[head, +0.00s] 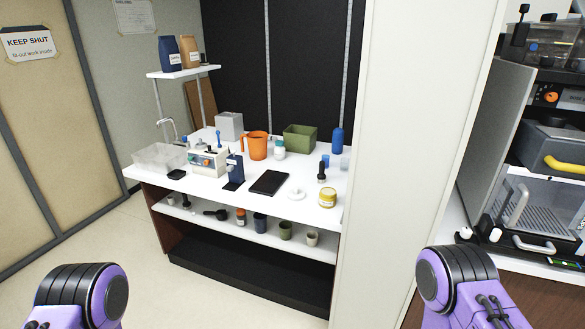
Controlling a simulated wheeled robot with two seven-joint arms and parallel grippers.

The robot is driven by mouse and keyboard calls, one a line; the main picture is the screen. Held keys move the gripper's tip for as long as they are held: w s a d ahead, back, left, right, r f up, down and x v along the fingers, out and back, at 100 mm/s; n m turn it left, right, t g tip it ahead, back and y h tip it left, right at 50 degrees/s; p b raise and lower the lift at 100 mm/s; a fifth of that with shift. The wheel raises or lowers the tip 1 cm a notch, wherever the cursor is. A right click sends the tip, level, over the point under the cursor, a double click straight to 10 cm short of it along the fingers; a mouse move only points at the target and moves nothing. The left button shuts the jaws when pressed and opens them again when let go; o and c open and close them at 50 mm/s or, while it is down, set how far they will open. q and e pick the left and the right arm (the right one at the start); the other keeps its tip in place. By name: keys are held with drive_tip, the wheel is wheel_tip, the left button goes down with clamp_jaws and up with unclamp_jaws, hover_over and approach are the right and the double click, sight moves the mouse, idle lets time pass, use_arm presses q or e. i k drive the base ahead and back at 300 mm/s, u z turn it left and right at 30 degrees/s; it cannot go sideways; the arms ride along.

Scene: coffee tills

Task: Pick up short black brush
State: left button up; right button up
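A small upright black item (322,171) stands near the right end of the white counter top, in front of a small blue cup. It may be the short black brush, but it is too small to tell. Another small dark upright item (186,201) stands on the shelf below, at the left. Purple and black parts of my two arms show at the lower left and lower right. Neither of my grippers is in view.
The counter (225,202) holds an orange jug (257,147), green bin (299,138), black pad (269,183) and yellow-labelled jar (327,197). Its lower shelf (270,238) holds several cups. A pale partition (405,130) stands at right. Floor (130,255) at left is clear.

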sight(321, 177)
drive_tip(key=z, duration=0.25)
drive_tip(key=i, duration=0.85)
drive_tip(key=z, duration=0.55)
